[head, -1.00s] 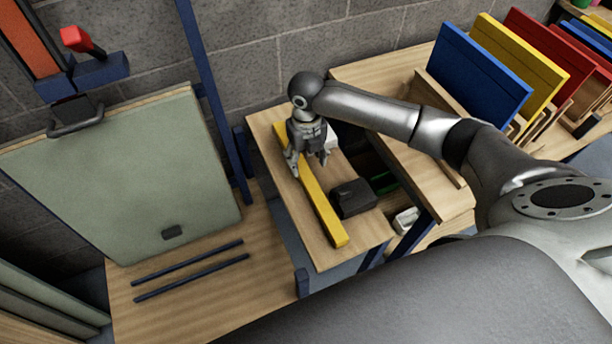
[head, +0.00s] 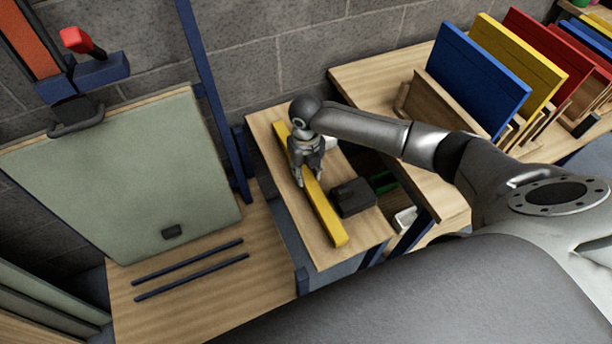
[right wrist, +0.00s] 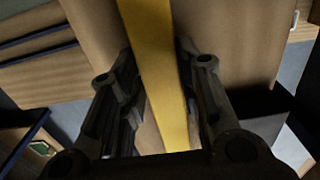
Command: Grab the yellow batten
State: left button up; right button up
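The yellow batten (head: 325,215) lies lengthwise on a narrow wooden bench top (head: 352,247) in the head view. My right gripper (head: 309,182) is down over its middle part, one finger on each side. In the right wrist view the batten (right wrist: 158,75) runs between the two fingers of the gripper (right wrist: 156,60), which sit close against its sides. The gripper looks shut on it. The batten appears to rest on the bench top still. The gripper hides part of it in the head view. My left gripper is not in view.
A dark block (head: 353,197) lies just right of the batten. A grey-green panel (head: 125,170) leans at the left, with two dark strips (head: 190,268) in front. Blue, yellow and red panels (head: 478,75) stand in a rack at the right. A block wall is behind.

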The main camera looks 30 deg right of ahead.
grip_shut()
jog(key=shift+r, duration=0.1)
